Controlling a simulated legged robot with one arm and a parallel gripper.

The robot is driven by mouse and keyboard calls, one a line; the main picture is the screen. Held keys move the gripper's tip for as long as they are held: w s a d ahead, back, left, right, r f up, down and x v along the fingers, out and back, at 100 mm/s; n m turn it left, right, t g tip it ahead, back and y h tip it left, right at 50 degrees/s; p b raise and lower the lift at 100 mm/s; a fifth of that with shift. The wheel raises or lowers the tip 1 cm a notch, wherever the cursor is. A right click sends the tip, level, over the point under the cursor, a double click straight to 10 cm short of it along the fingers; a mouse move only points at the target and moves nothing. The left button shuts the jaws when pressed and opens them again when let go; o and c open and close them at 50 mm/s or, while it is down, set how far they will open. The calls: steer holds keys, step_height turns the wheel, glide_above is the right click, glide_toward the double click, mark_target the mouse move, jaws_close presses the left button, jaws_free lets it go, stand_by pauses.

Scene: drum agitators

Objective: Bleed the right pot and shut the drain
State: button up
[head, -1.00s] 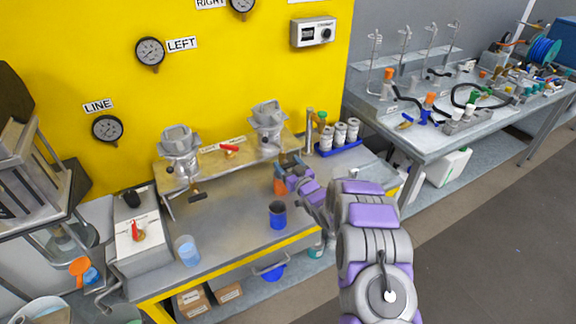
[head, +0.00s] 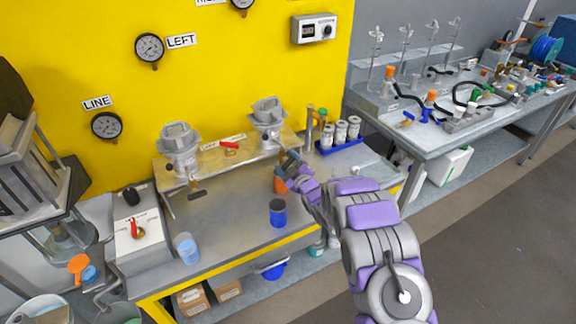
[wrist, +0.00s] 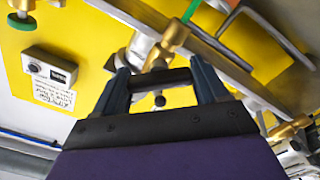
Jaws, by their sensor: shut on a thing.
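The right pot (head: 268,118) is a grey metal vessel mounted on the rear shelf of the bench. The similar left pot (head: 180,150) has a drain with a dark crossbar handle (head: 197,194) below it. My gripper (head: 284,161) is just below the right pot and hides its drain in the head view. In the wrist view my gripper (wrist: 160,82) is shut on a black bar handle (wrist: 163,77), which spans between the two blue fingers. A brass fitting with a green stem (wrist: 177,33) stands just beyond the handle. The drain's open or shut state cannot be told.
A red-handled valve (head: 229,147) sits between the pots. A dark blue cup (head: 278,213) and a clear cup (head: 187,248) stand on the bench. A blue rack (head: 338,146) of white-bodied bottles is to the right.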

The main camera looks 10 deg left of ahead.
steer(key=n+b, duration=0.2)
steer(key=n, duration=0.1)
steer(key=shift+a+f, duration=0.1)
steer(key=shift+f, duration=0.05)
steer(key=shift+s+n+b, duration=0.1)
steer(key=shift+n+b, duration=0.2)
steer(key=shift+n, duration=0.2)
steer(key=shift+a, duration=0.1)
steer(key=o, duration=1)
steer(key=shift+s+d, duration=0.25)
steer(key=shift+s, duration=0.05)
steer(key=p+v, duration=0.3)
steer(key=v, duration=1.3)
steer(key=shift+s+d, duration=0.1)
steer(key=shift+s, duration=0.1)
steer(key=shift+c, duration=0.3)
